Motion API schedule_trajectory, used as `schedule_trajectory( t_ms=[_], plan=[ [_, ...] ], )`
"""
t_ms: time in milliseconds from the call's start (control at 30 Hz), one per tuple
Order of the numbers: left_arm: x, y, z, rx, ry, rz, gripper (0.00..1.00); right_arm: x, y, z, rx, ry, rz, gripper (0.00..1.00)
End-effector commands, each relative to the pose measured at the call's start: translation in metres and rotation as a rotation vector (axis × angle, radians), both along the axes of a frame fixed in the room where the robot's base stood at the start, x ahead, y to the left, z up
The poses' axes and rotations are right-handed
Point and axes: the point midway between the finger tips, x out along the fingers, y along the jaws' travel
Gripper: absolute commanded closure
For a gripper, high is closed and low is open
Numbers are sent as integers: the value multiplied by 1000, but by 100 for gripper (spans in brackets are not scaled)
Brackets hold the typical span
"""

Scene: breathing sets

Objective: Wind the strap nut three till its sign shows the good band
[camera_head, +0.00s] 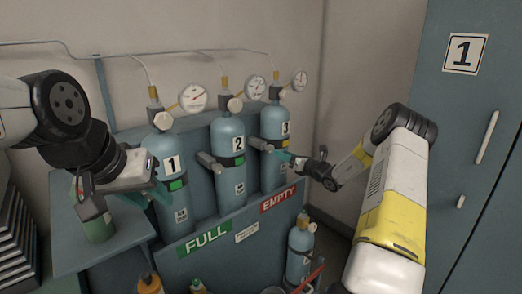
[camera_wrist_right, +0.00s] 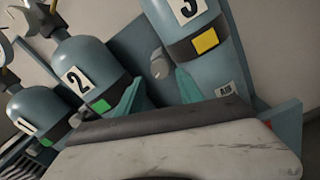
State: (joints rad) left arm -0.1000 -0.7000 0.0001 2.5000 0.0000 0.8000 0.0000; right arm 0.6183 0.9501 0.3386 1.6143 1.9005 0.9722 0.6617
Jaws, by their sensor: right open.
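Cylinder three (camera_head: 273,165) stands rightmost in the rack. Its strap carries a yellow sign (camera_head: 284,143), also yellow in the right wrist view (camera_wrist_right: 205,41). Strap nut three (camera_head: 259,144) is a grey knob sticking out at the cylinder's left; in the right wrist view a pale knob (camera_wrist_right: 158,66) shows between cylinders two and three. My right gripper (camera_head: 285,156) is open in front of cylinder three. Its teal fingers (camera_wrist_right: 160,92) stand apart with the knob beyond the gap; contact is not visible. My left gripper (camera_head: 150,188) is at the left before cylinder one; its jaw gap is unclear.
Cylinders one (camera_head: 172,180) and two (camera_head: 229,165) show green signs. Strap nut two (camera_head: 209,161) sticks out near cylinder two. A green canister (camera_head: 98,226) stands on the left ledge. A loose cylinder (camera_head: 299,250) stands below the EMPTY label. A blue cabinet (camera_head: 470,130) bounds the right.

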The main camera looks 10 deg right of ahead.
Motion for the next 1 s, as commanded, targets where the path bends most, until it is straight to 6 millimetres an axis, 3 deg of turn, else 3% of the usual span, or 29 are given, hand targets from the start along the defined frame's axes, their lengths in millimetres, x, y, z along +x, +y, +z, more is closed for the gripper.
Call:
schedule_trajectory(
  t_ms=[500,867,1000],
  plan=[
    [0,0,0,0,0,0,64,58,38,-1,3,0,-2,56],
    [0,0,0,0,0,0,64,64,42,0,2,1,-2,56],
    [0,0,0,0,0,0,64,64,42,0,1,0,-2,79]
  ],
)
